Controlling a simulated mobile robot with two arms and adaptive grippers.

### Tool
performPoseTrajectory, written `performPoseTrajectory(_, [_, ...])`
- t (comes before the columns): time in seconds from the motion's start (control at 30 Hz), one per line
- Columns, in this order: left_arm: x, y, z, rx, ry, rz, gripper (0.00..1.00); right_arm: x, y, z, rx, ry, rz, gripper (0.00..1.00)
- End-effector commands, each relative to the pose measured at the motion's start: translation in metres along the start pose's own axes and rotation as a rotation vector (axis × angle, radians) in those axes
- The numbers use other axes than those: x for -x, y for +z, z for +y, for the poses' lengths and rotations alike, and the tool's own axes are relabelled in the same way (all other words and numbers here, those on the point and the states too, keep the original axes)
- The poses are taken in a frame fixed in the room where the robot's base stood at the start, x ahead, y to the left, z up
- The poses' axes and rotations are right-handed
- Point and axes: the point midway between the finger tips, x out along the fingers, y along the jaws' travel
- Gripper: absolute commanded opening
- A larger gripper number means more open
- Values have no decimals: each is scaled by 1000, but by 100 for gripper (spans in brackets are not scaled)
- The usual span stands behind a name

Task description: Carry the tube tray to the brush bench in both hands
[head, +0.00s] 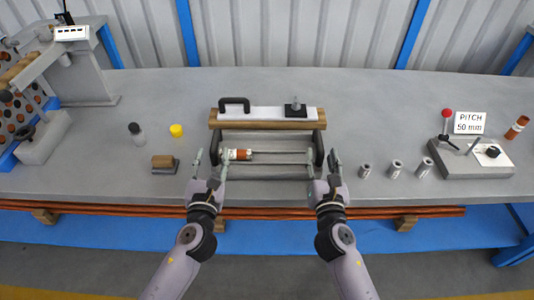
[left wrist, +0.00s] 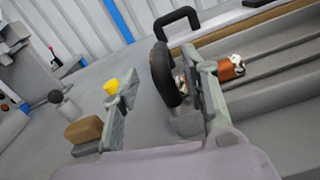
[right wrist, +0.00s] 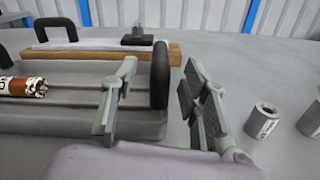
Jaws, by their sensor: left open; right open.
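The tube tray (head: 265,171) is a long grey channelled tray on the grey workbench, with an upright black handle at each end. A brown and white tube piece (head: 239,154) lies in its left part. My left gripper (head: 211,158) is open, with one finger on each side of the left handle (left wrist: 162,72). My right gripper (head: 322,158) is open, with its fingers on either side of the right handle (right wrist: 160,75). Each inner finger reaches over the tray. I cannot tell which surface is the brush bench.
Behind the tray lies a wooden bar (head: 265,125) with a white strip, a black handle and a black block. A brown block (head: 163,162) and yellow cap (head: 176,130) stand left. Several grey cylinders (head: 396,168) and a red-knobbed fixture (head: 470,158) stand right. The back of the workbench is mostly clear.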

Motion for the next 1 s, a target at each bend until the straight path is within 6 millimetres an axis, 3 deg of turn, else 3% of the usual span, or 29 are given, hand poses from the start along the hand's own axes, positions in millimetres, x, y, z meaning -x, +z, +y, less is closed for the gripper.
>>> performPoseTrajectory(0.2, [-41,2,0,1,2,-2,41,-41,1,0,-1,-1,-2,41])
performPoseTrajectory(0.4, [-62,1,0,1,0,-1,41,-62,0,0,-1,0,-1,41])
performPoseTrajectory(0.8, [-68,0,0,1,0,0,41,-68,0,0,-1,0,0,41])
performPoseTrajectory(1.0, [-67,0,0,1,0,0,29,-67,0,0,-1,0,0,29])
